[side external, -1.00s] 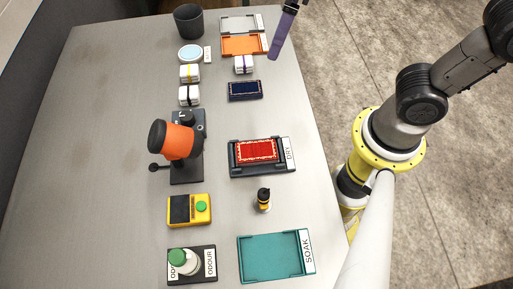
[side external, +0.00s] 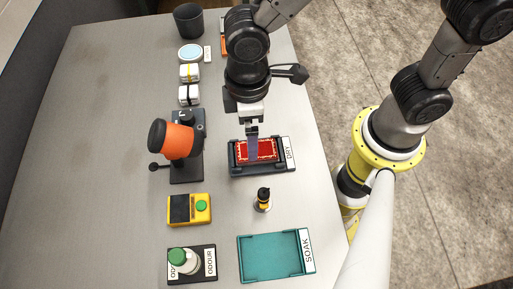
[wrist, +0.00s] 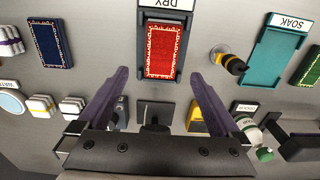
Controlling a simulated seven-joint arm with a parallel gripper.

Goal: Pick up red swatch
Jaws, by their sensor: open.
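The red swatch (side external: 268,150) has a pale patterned border and lies flat in the dark tray labelled DRY (side external: 238,169). In the wrist view the red swatch (wrist: 161,52) sits upper centre, beyond and between my fingers. My gripper (side external: 252,155) is above the tray in the side view, its purple finger covering part of the swatch. In the wrist view my gripper (wrist: 158,82) shows two purple fingers spread wide with nothing between them. The exact height above the swatch is hard to tell.
A small black-and-yellow bottle (side external: 263,199) stands just in front of the tray. The teal SOAK tray (side external: 270,257) is empty at the front. An orange-and-black device (side external: 178,140) stands to the left. A blue swatch (wrist: 50,43) lies beside the DRY tray.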

